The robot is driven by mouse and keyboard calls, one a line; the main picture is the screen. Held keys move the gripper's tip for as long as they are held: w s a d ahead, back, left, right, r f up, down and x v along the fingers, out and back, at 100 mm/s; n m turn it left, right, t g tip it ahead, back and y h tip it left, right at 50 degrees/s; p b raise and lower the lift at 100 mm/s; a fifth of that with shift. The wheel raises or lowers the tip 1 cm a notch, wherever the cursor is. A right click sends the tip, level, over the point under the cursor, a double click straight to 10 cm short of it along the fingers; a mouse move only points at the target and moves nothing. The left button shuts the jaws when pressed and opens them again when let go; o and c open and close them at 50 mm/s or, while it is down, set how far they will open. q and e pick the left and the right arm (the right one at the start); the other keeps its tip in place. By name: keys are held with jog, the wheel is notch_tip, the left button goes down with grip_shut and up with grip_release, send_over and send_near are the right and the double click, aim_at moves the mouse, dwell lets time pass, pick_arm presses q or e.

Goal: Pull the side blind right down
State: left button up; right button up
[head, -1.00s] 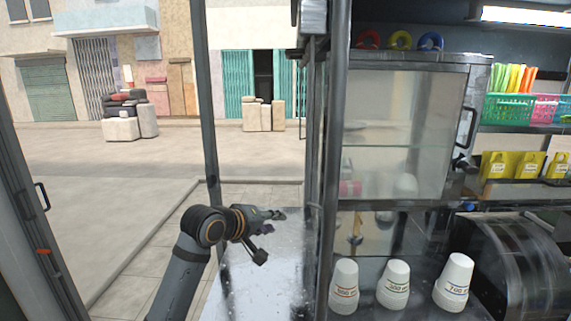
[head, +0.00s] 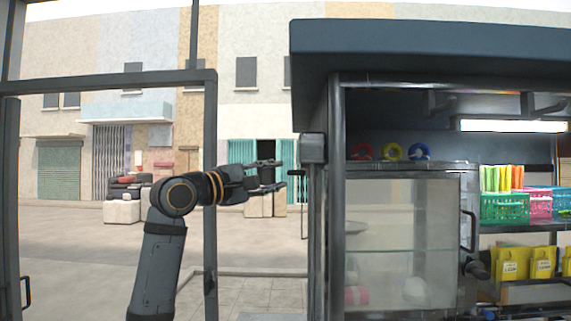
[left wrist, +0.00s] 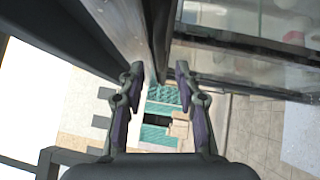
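My right gripper is not in view.
The stall's front post (head: 338,200) and dark canopy (head: 430,45) stand right of the gripper. A glass cabinet (head: 400,235) is inside the stall. A grey frame post (head: 210,190) rises behind my left arm. The street beyond is open.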

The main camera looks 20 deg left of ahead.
pick_arm(q)
jog(key=p+x, duration=0.1)
jog(key=x, duration=0.3)
jog(key=shift+w, duration=0.1)
jog(key=shift+c, duration=0.2)
grip_shut()
